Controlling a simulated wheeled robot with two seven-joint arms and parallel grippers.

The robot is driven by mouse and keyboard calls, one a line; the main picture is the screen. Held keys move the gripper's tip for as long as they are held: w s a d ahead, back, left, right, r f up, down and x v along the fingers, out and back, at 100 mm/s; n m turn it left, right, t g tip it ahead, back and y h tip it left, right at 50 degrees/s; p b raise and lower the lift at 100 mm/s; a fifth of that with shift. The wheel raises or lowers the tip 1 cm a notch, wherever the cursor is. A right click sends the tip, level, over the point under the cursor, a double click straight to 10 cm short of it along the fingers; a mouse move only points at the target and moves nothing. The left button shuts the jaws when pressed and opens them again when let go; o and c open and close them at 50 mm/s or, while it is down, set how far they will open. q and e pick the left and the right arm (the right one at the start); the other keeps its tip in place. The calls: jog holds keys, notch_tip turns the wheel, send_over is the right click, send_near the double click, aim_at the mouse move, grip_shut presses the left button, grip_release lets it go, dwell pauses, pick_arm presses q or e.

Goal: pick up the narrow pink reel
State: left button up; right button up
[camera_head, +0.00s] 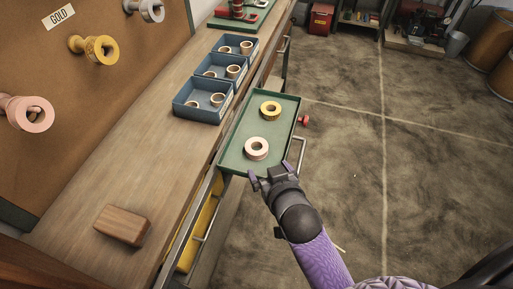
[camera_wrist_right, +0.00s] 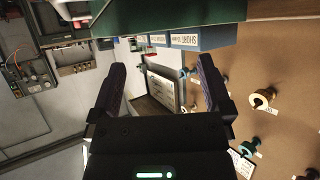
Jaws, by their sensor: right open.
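A pale pink reel (camera_head: 257,156) lies flat in the near half of a green tray (camera_head: 237,158). A gold reel (camera_head: 270,117) lies behind it in the same tray. My right gripper (camera_head: 268,178) is open and empty at the tray's near edge, just in front of the pink reel and apart from it. Its two spread fingers also show in the right wrist view (camera_wrist_right: 162,82), with nothing between them. The reel cannot be made out in that view. A larger pink reel (camera_head: 36,113) hangs on a peg at the left. My left gripper is not in view.
Blue bins (camera_head: 187,112) holding several small reels stand on the wooden bench left of the tray. A wooden block (camera_head: 122,225) lies on the near bench. An open yellow drawer (camera_head: 203,228) is below the bench edge.

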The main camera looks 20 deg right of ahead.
aim_at(258, 151)
jog(key=b+x, duration=0.1)
jog(key=x, duration=0.2)
jog(key=b+x, duration=0.2)
jog(key=x, duration=0.1)
jog(key=b+x, duration=0.2)
jog(key=x, duration=0.1)
jog(key=shift+w+r, duration=0.15)
jog(key=shift+w, duration=0.55)
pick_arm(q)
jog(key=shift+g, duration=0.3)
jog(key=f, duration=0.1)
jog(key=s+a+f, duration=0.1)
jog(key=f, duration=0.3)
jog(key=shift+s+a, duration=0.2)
pick_arm(e)
jog(key=shift+r, duration=0.15)
jog(key=c, duration=0.9)
pick_arm(q)
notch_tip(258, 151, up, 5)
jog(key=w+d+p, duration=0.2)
jog(key=p, duration=0.3)
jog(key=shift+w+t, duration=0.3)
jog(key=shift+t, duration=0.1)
pick_arm(e)
jog(key=shift+r, duration=4.95)
jog(key=shift+c, duration=0.2)
